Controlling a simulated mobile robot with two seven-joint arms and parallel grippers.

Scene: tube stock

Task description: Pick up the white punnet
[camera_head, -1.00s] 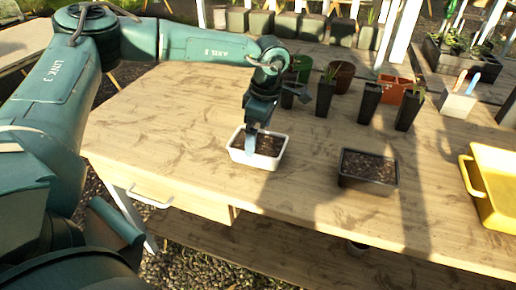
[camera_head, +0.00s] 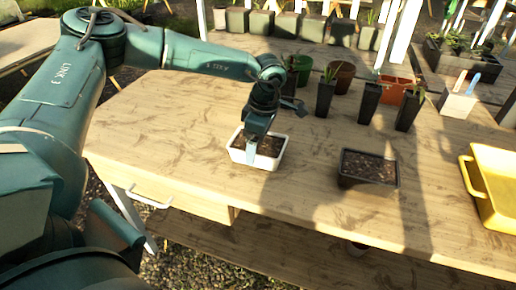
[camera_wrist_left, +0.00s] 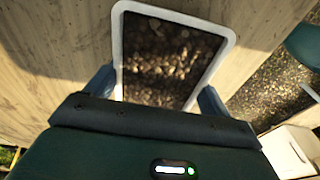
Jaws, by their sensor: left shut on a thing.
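The white punnet (camera_head: 236,156) is a small rectangular tray with a white rim, filled with dark soil. It is at the middle of the wooden bench in the head view and fills the upper middle of the left wrist view (camera_wrist_left: 118,40). My left gripper (camera_head: 252,152) points down over it. In the left wrist view its fingers (camera_wrist_left: 155,95) are on opposite long sides of the punnet, shut on it. The punnet looks level. I cannot tell whether it is clear of the bench. My right gripper is not in view.
A black punnet of soil (camera_head: 368,182) stands to the right on the bench (camera_head: 300,200). A yellow tray (camera_head: 490,195) is at the right edge. Black pots (camera_head: 369,102), a green pot (camera_head: 301,70) and terracotta pots (camera_head: 393,90) stand behind. The bench's left part is clear.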

